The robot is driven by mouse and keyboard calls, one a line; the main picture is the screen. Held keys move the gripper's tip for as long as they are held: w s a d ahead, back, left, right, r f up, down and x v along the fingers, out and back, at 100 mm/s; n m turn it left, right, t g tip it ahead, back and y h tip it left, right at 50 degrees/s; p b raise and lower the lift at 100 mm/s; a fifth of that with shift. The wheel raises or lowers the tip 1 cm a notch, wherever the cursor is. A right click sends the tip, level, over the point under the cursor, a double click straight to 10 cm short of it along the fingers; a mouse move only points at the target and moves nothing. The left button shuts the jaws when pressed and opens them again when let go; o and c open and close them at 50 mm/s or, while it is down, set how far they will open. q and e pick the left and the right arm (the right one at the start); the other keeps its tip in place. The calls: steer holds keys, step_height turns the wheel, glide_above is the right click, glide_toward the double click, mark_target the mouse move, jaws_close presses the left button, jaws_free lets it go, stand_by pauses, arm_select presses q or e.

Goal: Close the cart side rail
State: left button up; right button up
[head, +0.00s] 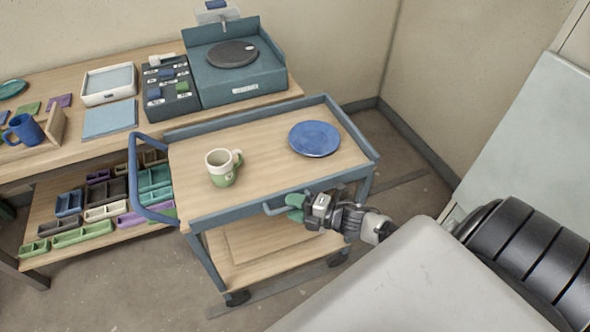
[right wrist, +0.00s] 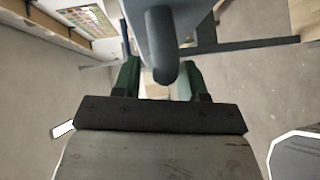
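The cart (head: 270,160) has a wooden top with a blue-grey frame; raised rails run along its back and right sides. The near side rail (head: 235,212) is a blue-grey band along the front edge and carries a small handle (head: 272,209). My right gripper (head: 294,207), with green fingers, is at the right end of this handle. In the right wrist view the fingers are apart, and the rounded blue-grey handle (right wrist: 162,45) shows between them; I cannot tell whether they touch it. The rail's latch state is unclear. My left gripper is not in view.
A green-and-white mug (head: 221,170) and a blue plate (head: 314,139) stand on the cart top. A blue push handle (head: 134,180) sticks out at the cart's left, close to a workbench (head: 90,141) with trays. Floor is open in front of the cart.

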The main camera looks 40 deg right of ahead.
steer(key=shift+s, duration=0.15)
steer(key=v, duration=1)
steer(key=shift+s+d+b, duration=0.2)
steer(key=shift+d+b, duration=0.05)
steer(key=shift+b, duration=0.15)
steer(key=s+d+f+m+g+h, duration=0.1)
steer(key=s+f+m+g+h, duration=0.45)
steer(key=f, duration=0.75)
steer(key=s+d+f+m+t+h, duration=0.1)
steer(key=s+f+m+h, duration=0.3)
steer(key=f+m, duration=0.6)
steer(key=s+a+f+m+g, duration=0.2)
steer(key=s+a+f+g, duration=0.2)
steer(key=s, duration=0.5)
steer(key=s+a+f+m+g, duration=0.2)
steer(key=s+a+f+g, duration=0.2)
steer(key=s+a+f, duration=0.5)
steer(key=shift+s+a+f+m+y, duration=0.25)
steer(key=shift+s+f+m+y, duration=0.1)
steer(key=shift+s+f+y, duration=0.1)
